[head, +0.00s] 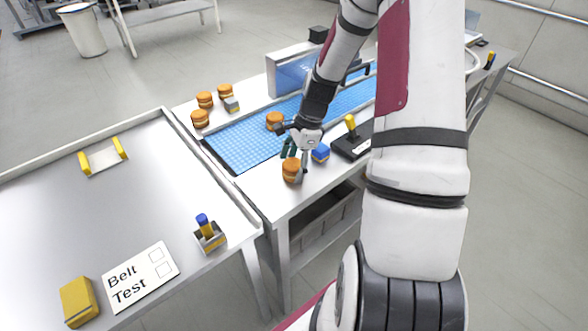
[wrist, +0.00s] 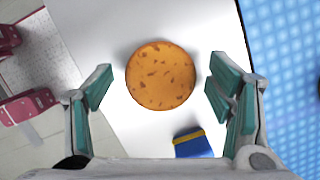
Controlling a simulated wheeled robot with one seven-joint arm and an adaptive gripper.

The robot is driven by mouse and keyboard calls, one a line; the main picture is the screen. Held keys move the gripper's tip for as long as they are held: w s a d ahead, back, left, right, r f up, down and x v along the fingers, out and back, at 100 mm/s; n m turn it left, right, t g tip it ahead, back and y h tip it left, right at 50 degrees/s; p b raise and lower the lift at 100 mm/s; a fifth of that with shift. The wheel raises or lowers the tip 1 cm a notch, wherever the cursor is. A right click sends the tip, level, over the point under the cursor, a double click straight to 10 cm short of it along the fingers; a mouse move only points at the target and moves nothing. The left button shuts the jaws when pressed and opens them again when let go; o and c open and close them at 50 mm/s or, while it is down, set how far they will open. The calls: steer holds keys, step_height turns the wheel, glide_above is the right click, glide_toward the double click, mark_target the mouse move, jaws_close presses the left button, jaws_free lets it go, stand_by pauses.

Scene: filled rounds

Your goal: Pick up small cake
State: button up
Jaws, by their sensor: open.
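A small round cake (head: 292,171) with an orange-brown top and a pale filling stands on the white table near its front edge. In the wrist view, the cake (wrist: 160,75) lies between the two green-padded fingers, with a gap on each side. My gripper (head: 297,156) is open and empty, pointing down just above this cake. Another similar cake (head: 275,121) sits on the blue belt behind. More cakes (head: 200,118) stand in a group at the table's far left end.
A blue block with a yellow edge (wrist: 193,143) lies close to the cake. It also shows in the head view (head: 320,154). A black box with a yellow knob (head: 352,138) stands to the right. A metal table (head: 60,215) with a "Belt Test" card (head: 140,277) adjoins at the left.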

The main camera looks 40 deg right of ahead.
steer(key=shift+w+a+f, duration=0.1)
steer(key=shift+a+f, duration=0.05)
steer(key=shift+f, duration=0.35)
steer(key=c, duration=0.9)
steer(key=shift+o, duration=0.2)
steer(key=shift+r, duration=0.2)
